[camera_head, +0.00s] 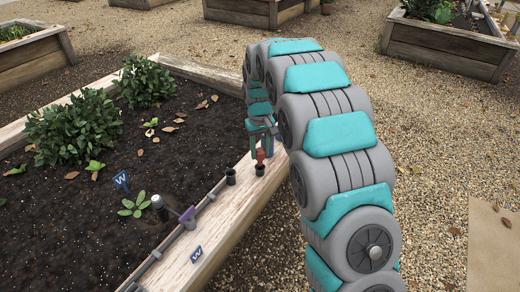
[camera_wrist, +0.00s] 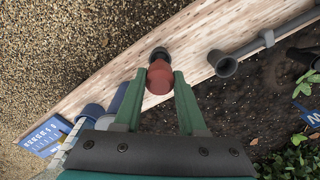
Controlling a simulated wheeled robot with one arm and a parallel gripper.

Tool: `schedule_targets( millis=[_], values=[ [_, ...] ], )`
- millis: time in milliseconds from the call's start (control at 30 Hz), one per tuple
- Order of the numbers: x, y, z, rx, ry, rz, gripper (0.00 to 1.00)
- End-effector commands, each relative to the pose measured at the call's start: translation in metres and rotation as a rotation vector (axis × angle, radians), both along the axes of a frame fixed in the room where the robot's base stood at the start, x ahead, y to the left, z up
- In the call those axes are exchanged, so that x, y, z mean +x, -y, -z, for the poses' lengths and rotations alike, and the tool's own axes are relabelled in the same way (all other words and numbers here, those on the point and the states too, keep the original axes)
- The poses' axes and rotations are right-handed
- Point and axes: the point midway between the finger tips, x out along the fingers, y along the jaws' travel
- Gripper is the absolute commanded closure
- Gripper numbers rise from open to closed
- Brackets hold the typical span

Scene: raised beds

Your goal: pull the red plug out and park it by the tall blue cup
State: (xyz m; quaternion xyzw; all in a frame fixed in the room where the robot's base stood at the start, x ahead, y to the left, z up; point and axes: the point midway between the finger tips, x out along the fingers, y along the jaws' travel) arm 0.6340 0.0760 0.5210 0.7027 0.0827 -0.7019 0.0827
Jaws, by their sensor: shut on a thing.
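The red plug (camera_head: 260,156) is upright just over a small dark socket (camera_head: 260,170) on the bed's wooden rim. I cannot tell how deep it sits. My gripper (camera_wrist: 160,82) is shut on the red plug (camera_wrist: 160,76), one green finger on each side; the dark socket (camera_wrist: 160,53) shows just beyond it. Two blue cups stand left of my fingers in the wrist view: a lighter one (camera_wrist: 90,111) and a darker one (camera_wrist: 117,98), both partly hidden by my gripper. Which is taller is unclear there. In the head view they are mostly hidden behind my gripper.
An open dark pipe end (camera_head: 231,177) stands left of the plug, joined to a grey pipe along the rim. A blue sign (camera_wrist: 41,138) lies past the cups.

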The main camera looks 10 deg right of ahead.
Motion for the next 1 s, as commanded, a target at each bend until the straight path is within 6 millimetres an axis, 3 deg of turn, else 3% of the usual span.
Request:
schedule_targets(
  millis=[1000],
  values=[
    [-0.001,0.000,0.024,0.000,-0.002,0.000,1.00]
  ],
)
